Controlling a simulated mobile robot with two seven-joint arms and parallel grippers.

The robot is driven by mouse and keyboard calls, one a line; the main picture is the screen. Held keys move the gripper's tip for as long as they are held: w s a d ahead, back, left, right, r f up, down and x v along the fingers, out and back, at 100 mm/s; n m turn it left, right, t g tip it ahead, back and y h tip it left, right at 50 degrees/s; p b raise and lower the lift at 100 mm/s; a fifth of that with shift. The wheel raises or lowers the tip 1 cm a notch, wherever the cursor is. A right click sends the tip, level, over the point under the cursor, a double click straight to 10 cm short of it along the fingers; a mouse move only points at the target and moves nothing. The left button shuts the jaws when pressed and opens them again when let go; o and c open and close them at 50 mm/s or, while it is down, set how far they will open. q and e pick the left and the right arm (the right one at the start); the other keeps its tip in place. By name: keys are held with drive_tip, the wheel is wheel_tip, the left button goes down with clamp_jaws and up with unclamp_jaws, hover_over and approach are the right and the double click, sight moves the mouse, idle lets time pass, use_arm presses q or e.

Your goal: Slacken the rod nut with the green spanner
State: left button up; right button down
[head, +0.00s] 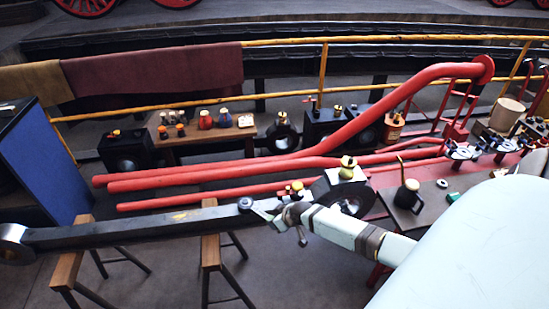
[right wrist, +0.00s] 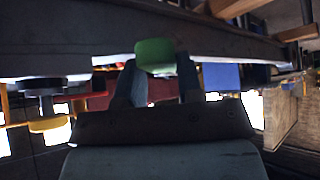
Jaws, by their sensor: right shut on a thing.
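The long dark rod (head: 150,229) lies across wooden trestles, its round eye (head: 14,244) at the far left. A dark round nut-like piece (head: 245,203) sits on its top near the right end. My right gripper (head: 279,214) is beside the rod, just right of that piece. In the right wrist view a green block (right wrist: 155,55), likely the spanner's handle, is held between the fingers, with the rod behind it. My left gripper is out of view.
Red pipes (head: 230,172) run behind the rod. A trestle (head: 210,249) stands under it. A dark bench (head: 430,205) with a black can (head: 407,196) is at the right. A blue panel (head: 45,160) stands at the left.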

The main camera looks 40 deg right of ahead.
drive_tip(key=shift+w+r, duration=0.1)
drive_tip(key=shift+w+d+b, duration=0.1)
drive_tip(key=shift+d+b, duration=0.3)
drive_tip(key=shift+b, duration=0.3)
drive_tip(key=shift+a+r+p, duration=0.2)
drive_tip(key=shift+a+p, duration=0.15)
drive_tip(key=shift+p, duration=0.65)
drive_tip(key=shift+a, duration=0.1)
drive_tip(key=shift+f, duration=0.2)
